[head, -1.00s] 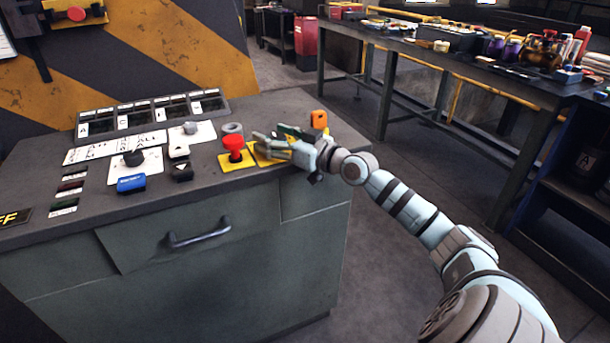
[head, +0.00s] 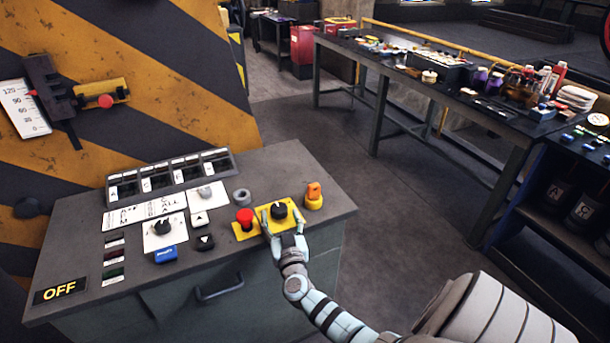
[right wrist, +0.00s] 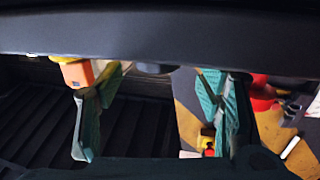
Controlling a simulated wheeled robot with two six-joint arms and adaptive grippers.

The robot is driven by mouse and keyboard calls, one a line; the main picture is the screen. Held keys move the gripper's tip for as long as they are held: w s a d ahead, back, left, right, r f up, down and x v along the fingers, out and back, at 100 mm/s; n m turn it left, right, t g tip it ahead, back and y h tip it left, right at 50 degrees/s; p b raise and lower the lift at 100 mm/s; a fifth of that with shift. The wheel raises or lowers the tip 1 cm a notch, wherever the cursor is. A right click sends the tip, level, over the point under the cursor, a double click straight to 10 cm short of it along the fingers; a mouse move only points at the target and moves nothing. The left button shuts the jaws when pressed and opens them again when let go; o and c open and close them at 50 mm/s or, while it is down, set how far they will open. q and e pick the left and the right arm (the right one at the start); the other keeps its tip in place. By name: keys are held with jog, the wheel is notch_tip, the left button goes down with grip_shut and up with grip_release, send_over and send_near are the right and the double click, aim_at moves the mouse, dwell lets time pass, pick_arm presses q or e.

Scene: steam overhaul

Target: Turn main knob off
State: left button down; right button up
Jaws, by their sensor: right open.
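A black knob (head: 279,211) sits on a yellow plate (head: 292,226) on the grey console, between a red push button (head: 244,217) and an orange switch (head: 313,193). I take this black knob as the main one; no label on it is readable. My right gripper (head: 282,222) is open at the knob's near side, one finger on each side of it. I cannot tell whether the fingers touch it. In the right wrist view the open fingers (right wrist: 158,115) show, with a dark round part (right wrist: 153,68) between them. My left gripper is out of view.
The console also carries another black knob (head: 163,228), a blue button (head: 165,254), a grey ring (head: 241,197) and an OFF sign (head: 60,289). A striped wall (head: 130,90) stands behind. A cluttered workbench (head: 390,75) is at the right, with open floor between.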

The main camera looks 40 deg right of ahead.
jog(key=p+v, duration=0.2)
jog(key=v, duration=0.8)
jog(key=s+a+f+n+g+y, duration=0.2)
jog(key=s+f, duration=0.3)
jog(key=f, duration=0.3)
jog(key=s+a+f+n+g+y, duration=0.2)
jog(key=s+a+f+y, duration=0.1)
jog(key=f, duration=0.6)
jog(key=s+a+f+n+g+y, duration=0.2)
jog(key=s+f, duration=0.4)
jog(key=f, duration=0.3)
jog(key=shift+s+a+y, duration=0.3)
jog(key=shift+a+y, duration=0.25)
jog(key=shift+y, duration=0.05)
jog(key=shift+f, duration=0.2)
